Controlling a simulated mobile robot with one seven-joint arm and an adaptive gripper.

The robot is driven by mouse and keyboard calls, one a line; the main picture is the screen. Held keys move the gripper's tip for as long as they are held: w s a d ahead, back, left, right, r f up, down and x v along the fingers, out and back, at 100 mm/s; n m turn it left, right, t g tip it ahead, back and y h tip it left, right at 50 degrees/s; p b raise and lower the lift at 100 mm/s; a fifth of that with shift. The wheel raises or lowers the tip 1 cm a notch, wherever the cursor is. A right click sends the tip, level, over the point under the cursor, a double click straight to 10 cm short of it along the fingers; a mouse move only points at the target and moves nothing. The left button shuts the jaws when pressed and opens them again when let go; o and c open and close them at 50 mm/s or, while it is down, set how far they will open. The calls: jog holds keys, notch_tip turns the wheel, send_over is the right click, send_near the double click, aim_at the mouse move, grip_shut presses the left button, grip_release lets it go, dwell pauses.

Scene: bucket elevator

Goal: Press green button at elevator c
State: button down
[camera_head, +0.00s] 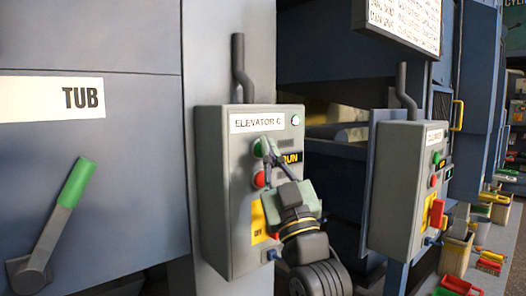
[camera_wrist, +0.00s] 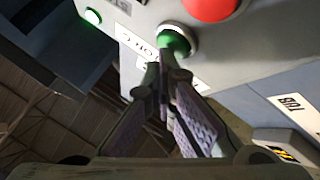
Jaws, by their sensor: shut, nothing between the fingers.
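A grey control box (camera_head: 212,190) labelled ELEVATOR C stands in the middle of the head view. Its green button (camera_head: 257,148) sits above a red button (camera_head: 259,179). In the wrist view the green button (camera_wrist: 176,40) shows just beyond my fingertips, with the red button (camera_wrist: 212,6) at the top edge. My gripper (camera_head: 267,147) is shut and empty, its tips right by the green button and covering part of it. My gripper's fingers also show in the wrist view (camera_wrist: 163,75). I cannot tell whether the tips touch the button.
A small green light (camera_head: 295,119) is at the box's upper right. A RUN label (camera_head: 291,157) lies beside my fingers. A second similar box (camera_head: 397,190) stands to the right. A green-handled lever (camera_head: 75,185) is on the panel at left. Bins and tools line the far right.

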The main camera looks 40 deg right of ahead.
jog(key=shift+s, duration=0.65)
jog(key=shift+s+d+b, duration=0.15)
jog(key=shift+s+b, duration=0.35)
jog(key=shift+s, duration=0.8)
jog(key=shift+s+d+b, duration=0.1)
jog(key=shift+s+b, duration=0.35)
jog(key=shift+s, duration=0.8)
